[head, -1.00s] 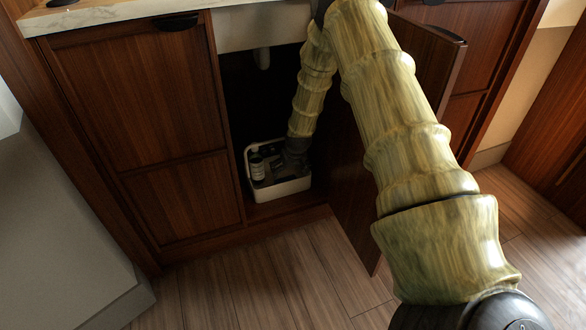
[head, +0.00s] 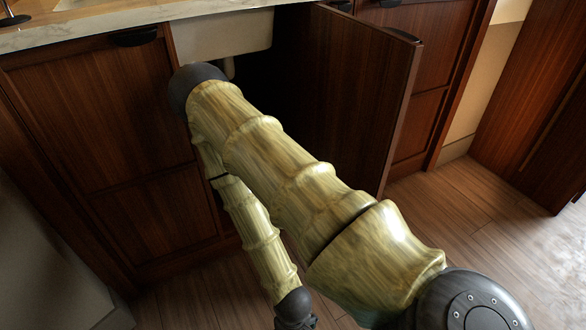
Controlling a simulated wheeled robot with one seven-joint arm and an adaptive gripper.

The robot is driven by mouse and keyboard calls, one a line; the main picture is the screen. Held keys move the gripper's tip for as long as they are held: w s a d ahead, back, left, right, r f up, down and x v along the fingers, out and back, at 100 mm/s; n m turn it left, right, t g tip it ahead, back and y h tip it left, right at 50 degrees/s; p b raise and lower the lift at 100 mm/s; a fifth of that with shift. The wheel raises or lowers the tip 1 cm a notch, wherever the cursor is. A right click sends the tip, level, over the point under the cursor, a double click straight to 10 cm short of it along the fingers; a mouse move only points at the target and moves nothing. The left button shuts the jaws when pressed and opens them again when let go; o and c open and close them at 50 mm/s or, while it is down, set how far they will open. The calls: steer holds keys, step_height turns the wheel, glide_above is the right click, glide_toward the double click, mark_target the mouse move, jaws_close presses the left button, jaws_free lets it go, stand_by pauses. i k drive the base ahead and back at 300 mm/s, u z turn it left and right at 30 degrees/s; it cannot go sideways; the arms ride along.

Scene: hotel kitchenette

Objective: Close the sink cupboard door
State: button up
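The sink cupboard door (head: 362,95) is brown wood and stands open, swung out from the right side of the cupboard. Its dark handle (head: 403,35) is at the top of its outer edge. The dark cupboard opening (head: 262,75) shows left of the door, below the pale sink basin (head: 225,35). My bamboo-patterned arm crosses in front and hides the lower opening and the door's lower part. My gripper (head: 296,322) is at the bottom edge, in front of the cupboard and apart from the visible door. Its fingers are cut off or too dark to read.
A closed cupboard door (head: 110,140) is left of the opening. Another closed brown front (head: 440,50) is behind the open door on the right. The countertop (head: 90,27) runs above. Wood floor (head: 450,210) is clear to the right.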

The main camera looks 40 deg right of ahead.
mark_target(361, 73)
steer(key=u, duration=1.8)
steer(key=k, duration=2.45)
steer(key=z, duration=1.8)
steer(key=i, duration=1)
steer(key=u, duration=0.05)
steer(key=k, duration=0.45)
